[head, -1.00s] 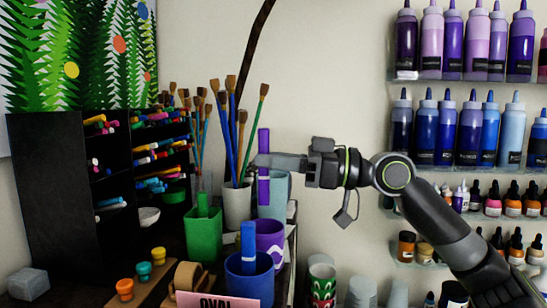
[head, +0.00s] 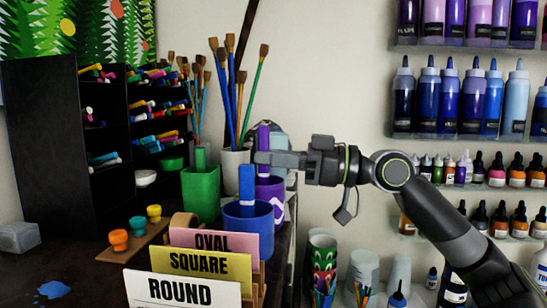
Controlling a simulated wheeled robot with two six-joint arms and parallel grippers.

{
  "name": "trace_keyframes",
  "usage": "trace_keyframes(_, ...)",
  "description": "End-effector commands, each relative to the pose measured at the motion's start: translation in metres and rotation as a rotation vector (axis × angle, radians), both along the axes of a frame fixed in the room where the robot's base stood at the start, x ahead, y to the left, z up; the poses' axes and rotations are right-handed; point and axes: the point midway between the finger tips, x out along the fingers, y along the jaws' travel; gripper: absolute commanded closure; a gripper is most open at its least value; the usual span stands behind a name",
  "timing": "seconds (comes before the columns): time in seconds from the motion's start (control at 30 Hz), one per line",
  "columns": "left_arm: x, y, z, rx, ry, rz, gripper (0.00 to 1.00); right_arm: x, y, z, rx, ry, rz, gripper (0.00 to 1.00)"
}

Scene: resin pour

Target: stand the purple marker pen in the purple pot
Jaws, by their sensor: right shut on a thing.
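My right gripper (head: 262,158) is shut on the purple marker pen (head: 263,136) and holds it upright. The pen's top stands above the fingers. Its lower end drops out of sight at the mouth of the purple pot (head: 277,190), behind the near rim. I cannot tell if it touches the bottom. The pot has a white zigzag mark and is partly hidden by the blue pot. My left gripper is not in view.
The blue pot (head: 248,221) with a blue pen stands in front, the green pot (head: 201,193) to the left. A brush cup (head: 235,164) stands behind. Label cards (head: 205,262) fill the front. Bottle shelves (head: 470,135) are on the right wall.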

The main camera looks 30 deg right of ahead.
Motion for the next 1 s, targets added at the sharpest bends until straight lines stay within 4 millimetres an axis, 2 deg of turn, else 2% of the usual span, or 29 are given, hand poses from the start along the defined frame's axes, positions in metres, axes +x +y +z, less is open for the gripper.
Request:
trace_keyframes(0.1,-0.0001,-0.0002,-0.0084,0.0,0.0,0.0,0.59,0.0,0.0,-0.0084,0.0,0.0,0.0,1.0)
trace_keyframes(0.47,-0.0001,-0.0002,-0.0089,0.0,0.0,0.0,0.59,0.0,0.0,-0.009,0.0,0.0,0.0,1.0)
trace_keyframes(0.5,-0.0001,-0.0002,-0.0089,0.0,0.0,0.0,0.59,0.0,0.0,-0.009,0.0,0.0,0.0,0.79)
trace_keyframes(0.67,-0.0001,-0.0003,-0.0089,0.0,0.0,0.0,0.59,0.0,0.0,-0.0091,0.0,0.0,0.0,0.59)
trace_keyframes(1.0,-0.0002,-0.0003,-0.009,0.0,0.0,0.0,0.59,0.0,0.0,-0.0091,0.0,0.0,0.0,0.59)
